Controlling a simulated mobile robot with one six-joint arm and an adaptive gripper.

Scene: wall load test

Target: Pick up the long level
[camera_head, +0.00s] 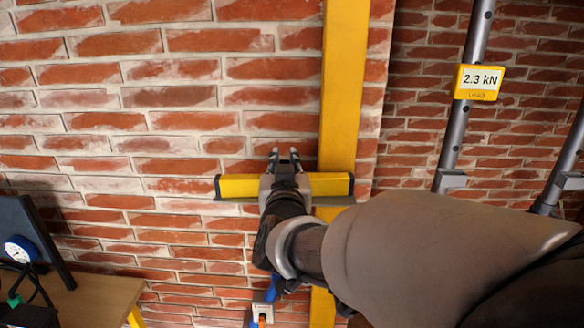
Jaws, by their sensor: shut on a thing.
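The long level (240,187) is a yellow bar with dark end caps. It lies horizontally in front of the brick wall and the upright yellow post. My gripper (285,158) is shut on the level near its middle, with the fingertips showing above its top edge. My own arm comes in from the lower right and hides part of the level's middle and what is below it. I cannot tell whether the level touches the wall or the grey piece under its right part.
The yellow post (343,80) runs up the brick wall. A grey pole with a yellow "2.3 kN" display (478,82) stands at the right, with another grey pole beside it. A wooden table (95,298) with a dark screen (38,240) and a round gauge (20,249) is at the lower left.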

